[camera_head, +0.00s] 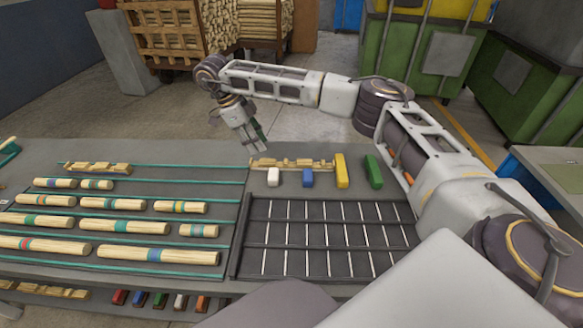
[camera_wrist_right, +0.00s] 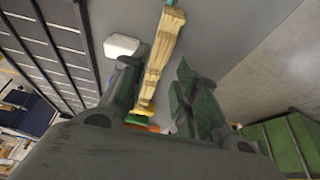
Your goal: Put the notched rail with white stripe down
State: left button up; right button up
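A notched wooden rail (camera_head: 292,163) lies along the back edge of the grey table, behind several coloured blocks. I cannot make out a white stripe on it. In the right wrist view the pale rail (camera_wrist_right: 160,52) runs lengthwise below the gap between my fingers. My right gripper (camera_head: 258,147) is above the table's back edge, near the rail's left end. Its two dark green fingers (camera_wrist_right: 158,95) stand apart, with nothing visibly clamped between them. Another notched rail (camera_head: 97,168) lies at the back left. My left gripper is out of view.
A dark slotted tray (camera_head: 243,238) lies nearer me. Striped wooden rods (camera_head: 37,221) fill the left side. Open floor lies behind the table.

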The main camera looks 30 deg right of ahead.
aim_at(270, 161)
jog(key=shift+s+d+f, duration=0.15)
jog(key=shift+f, duration=0.4)
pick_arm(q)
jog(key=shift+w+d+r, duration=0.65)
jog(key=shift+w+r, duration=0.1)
pick_arm(e)
jog(key=shift+x, duration=0.75)
jog(key=shift+b+x, duration=0.45)
jog(key=shift+x, duration=0.4)
jog(key=x, duration=0.2)
jog(key=shift+s+d+f, duration=0.1)
jog(key=shift+d+f, duration=0.15)
jog(key=shift+d, duration=0.1)
jog(key=shift+s+d+f, duration=0.1)
jog(key=shift+f, duration=0.3)
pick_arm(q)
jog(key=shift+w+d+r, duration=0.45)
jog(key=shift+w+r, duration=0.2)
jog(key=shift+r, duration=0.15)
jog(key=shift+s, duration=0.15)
